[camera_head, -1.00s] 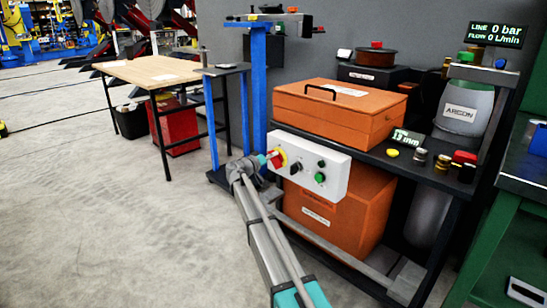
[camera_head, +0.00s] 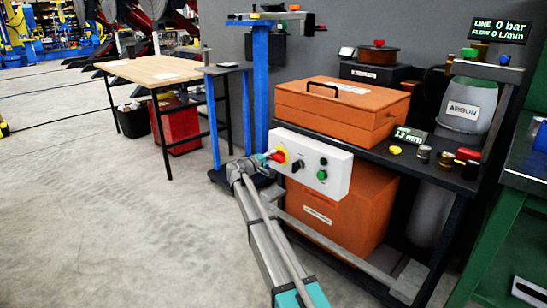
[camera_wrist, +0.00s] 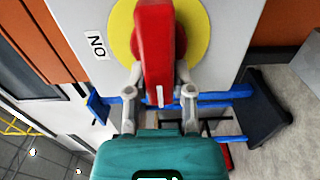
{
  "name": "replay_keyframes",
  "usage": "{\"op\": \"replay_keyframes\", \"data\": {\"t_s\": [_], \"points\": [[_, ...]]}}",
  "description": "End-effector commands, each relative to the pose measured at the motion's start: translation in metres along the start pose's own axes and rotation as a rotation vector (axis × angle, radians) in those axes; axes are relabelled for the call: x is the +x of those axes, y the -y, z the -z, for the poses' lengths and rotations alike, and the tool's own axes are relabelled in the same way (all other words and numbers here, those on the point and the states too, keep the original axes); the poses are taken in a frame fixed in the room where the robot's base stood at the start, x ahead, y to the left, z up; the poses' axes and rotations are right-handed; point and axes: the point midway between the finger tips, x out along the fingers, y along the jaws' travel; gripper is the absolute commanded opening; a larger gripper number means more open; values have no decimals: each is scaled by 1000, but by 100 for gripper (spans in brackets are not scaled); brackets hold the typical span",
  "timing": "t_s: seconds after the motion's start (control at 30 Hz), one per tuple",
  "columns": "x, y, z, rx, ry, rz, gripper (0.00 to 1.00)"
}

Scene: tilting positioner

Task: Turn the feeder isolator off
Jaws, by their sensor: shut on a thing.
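The feeder isolator is a red handle (camera_wrist: 155,45) on a yellow disc (camera_wrist: 196,38), mounted on a light panel in the wrist view. The handle lies along the picture's vertical, and a white mark shows near its lower end. An ON label (camera_wrist: 97,45) sits to the left of the disc, apart from the mark. My gripper (camera_wrist: 159,78) has one finger on each side of the handle's lower part and is shut on it. In the head view, my gripper (camera_head: 262,160) meets the red handle (camera_head: 280,156) at the left end of the white control box (camera_head: 335,172).
The box also carries a black knob (camera_head: 297,166) and a green button (camera_head: 321,175). An orange case (camera_head: 340,107) stands on the dark bench above it. A blue post (camera_head: 260,85) rises just behind my gripper. Open floor (camera_head: 110,220) lies to the left.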

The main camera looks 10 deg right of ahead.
Motion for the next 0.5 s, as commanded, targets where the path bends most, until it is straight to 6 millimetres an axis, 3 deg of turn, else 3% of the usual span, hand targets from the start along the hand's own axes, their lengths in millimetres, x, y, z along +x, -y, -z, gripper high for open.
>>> {"op": "replay_keyframes", "data": {"t_s": [0.5], "points": [[-1, 0, 4, -43, -9, -1, 0]]}}
